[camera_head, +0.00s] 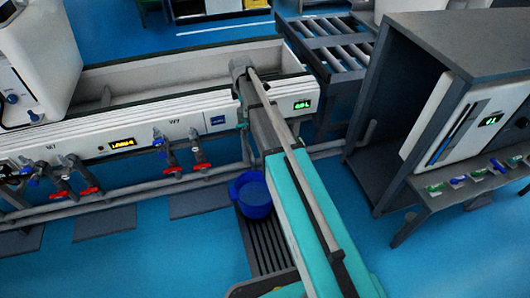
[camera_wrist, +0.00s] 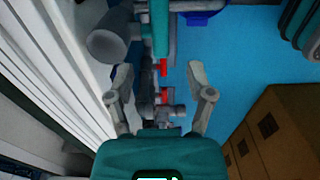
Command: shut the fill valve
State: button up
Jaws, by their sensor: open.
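Several valves with red handles sit on the pipework along the front of the long white trough. In the head view a right-hand pair (camera_head: 185,163) is below the trough panel, and a left-hand pair (camera_head: 76,186) is further left. I cannot tell from the small labels which one is the fill valve. In the wrist view two red handles show, an upper one (camera_wrist: 163,68) and a lower one (camera_wrist: 167,97). My gripper (camera_wrist: 158,78) is open and empty, its two fingers apart on either side of the pipework in that view. In the head view my arm hides the gripper.
Blue handles (camera_head: 158,142) sit close to the red ones. A grey cabinet (camera_head: 440,45) is at the right.

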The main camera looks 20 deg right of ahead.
jog(key=s+f+m+b, duration=0.9)
jog(key=s, duration=0.5)
jog(key=s+f+m+b, duration=0.9)
jog(key=s, duration=0.5)
notch_tip(320, 180, up, 20)
jog(key=p, duration=1.9)
jog(key=shift+w+d, duration=0.2)
jog(key=shift+d, duration=0.05)
dwell(0.6)
notch_tip(320, 180, up, 31)
jog(key=p, duration=3.1)
